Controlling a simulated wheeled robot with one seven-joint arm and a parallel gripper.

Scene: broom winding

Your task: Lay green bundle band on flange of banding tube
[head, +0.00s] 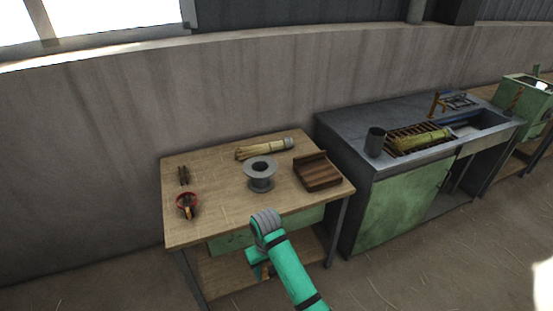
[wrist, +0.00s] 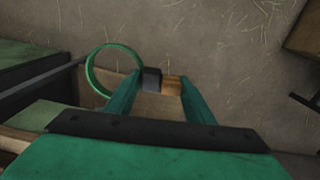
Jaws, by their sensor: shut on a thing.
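The green bundle band (wrist: 89,72) is a thin ring in the wrist view, just left of my gripper's fingertips. My gripper (wrist: 162,82) is shut on the band at the ring's right edge, and the rest of the ring sticks out to the left. In the head view my gripper (head: 264,271) is low in front of the wooden table, below its top; the band cannot be made out there. The banding tube (head: 261,183) is a grey spool standing upright on the table, with a wide round flange (head: 261,164) on top. The flange looks bare.
On the wooden table (head: 215,222) are a straw bundle (head: 264,148), a brown wooden block (head: 318,172), a red ring-shaped tool (head: 187,206) and small dark pieces (head: 184,175). A metal sink bench (head: 345,138) stands to the right. The table's front left is clear.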

